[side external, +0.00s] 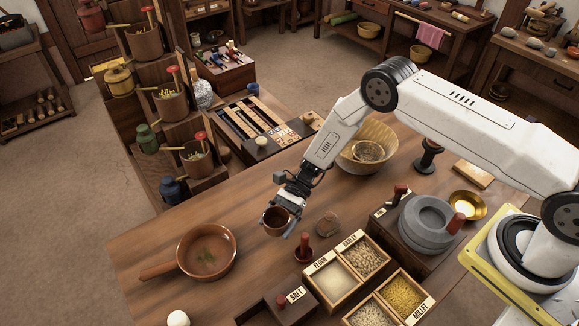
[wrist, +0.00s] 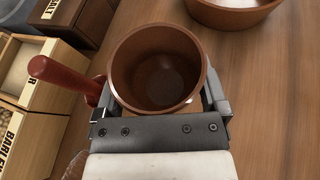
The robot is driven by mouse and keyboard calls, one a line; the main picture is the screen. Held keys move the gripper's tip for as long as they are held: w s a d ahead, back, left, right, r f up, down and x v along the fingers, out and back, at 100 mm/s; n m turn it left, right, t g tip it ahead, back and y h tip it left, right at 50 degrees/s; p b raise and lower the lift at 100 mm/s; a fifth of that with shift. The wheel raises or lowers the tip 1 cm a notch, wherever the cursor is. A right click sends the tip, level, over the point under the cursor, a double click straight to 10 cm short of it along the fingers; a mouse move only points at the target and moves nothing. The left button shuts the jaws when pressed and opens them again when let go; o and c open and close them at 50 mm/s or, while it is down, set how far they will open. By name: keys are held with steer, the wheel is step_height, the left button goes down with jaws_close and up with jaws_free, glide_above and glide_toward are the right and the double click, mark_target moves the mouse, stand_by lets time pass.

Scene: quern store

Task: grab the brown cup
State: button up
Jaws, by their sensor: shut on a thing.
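The brown cup (side external: 275,222) is round, upright and looks empty inside. In the wrist view the cup (wrist: 158,68) sits between the two fingers of my gripper (wrist: 160,100), one finger on each side. My gripper (side external: 287,212) is shut on the cup in the side view, over the wooden table. I cannot tell whether the cup's base touches the table or hangs slightly above it.
A brown pan (side external: 206,252) with a handle lies to the left, and a white ball (side external: 178,318) near the front edge. A red-handled tool (side external: 304,248) stands just right of the cup.

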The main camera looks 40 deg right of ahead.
steer(key=shift+r, duration=3.35)
steer(key=shift+w+d, duration=0.1)
